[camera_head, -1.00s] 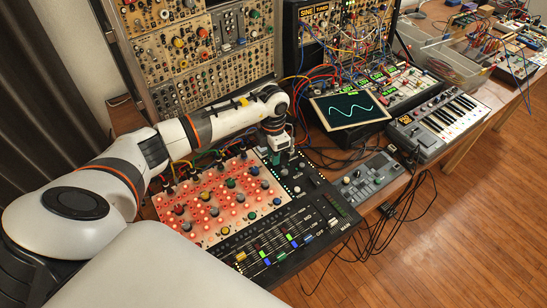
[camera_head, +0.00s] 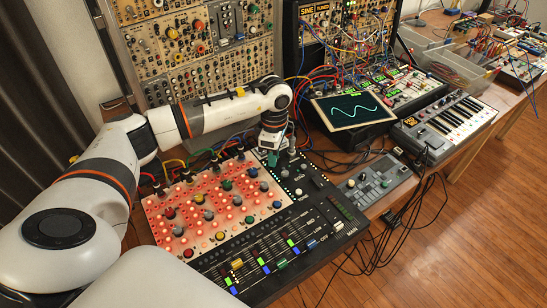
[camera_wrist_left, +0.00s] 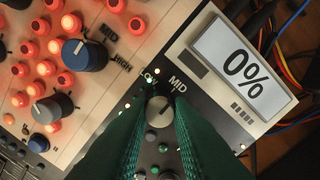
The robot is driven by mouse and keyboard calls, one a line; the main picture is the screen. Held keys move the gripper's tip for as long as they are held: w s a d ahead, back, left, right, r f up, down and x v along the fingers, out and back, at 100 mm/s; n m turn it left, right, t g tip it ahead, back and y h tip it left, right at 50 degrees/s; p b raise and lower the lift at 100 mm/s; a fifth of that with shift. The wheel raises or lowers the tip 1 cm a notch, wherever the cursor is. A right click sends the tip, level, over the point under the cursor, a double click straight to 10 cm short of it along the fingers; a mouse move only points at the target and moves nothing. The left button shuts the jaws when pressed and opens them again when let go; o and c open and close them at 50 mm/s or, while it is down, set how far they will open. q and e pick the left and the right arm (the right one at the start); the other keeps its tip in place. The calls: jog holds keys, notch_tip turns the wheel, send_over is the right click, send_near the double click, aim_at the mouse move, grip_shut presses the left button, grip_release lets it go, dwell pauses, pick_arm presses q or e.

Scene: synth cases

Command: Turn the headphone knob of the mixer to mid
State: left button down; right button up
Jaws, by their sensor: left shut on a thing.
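The mixer (camera_head: 330,237) is a dark console with a red-lit panel on the table. In the left wrist view a small pale grey knob (camera_wrist_left: 159,112) with a pointer line sits between the two green fingers of my left gripper (camera_wrist_left: 159,122), which is shut on it. The labels LOW and MID stand just above this knob. A white display (camera_wrist_left: 237,60) beside it reads 0%. In the head view my left gripper (camera_head: 272,152) reaches down at the mixer's far edge; the knob is hidden there. My right gripper is not in view.
Cables (camera_head: 205,150) run behind the mixer. A screen with a wave (camera_head: 348,108), a small grey control box (camera_head: 375,185) and a keyboard (camera_head: 445,125) stand to the right.

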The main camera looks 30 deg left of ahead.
pick_arm(q)
jog(key=shift+r, duration=0.1)
dwell(0.5)
jog(key=c, duration=1.3)
grip_release()
notch_tip(320, 180, up, 12)
jog(key=b, duration=0.1)
jog(key=shift+w, duration=0.2)
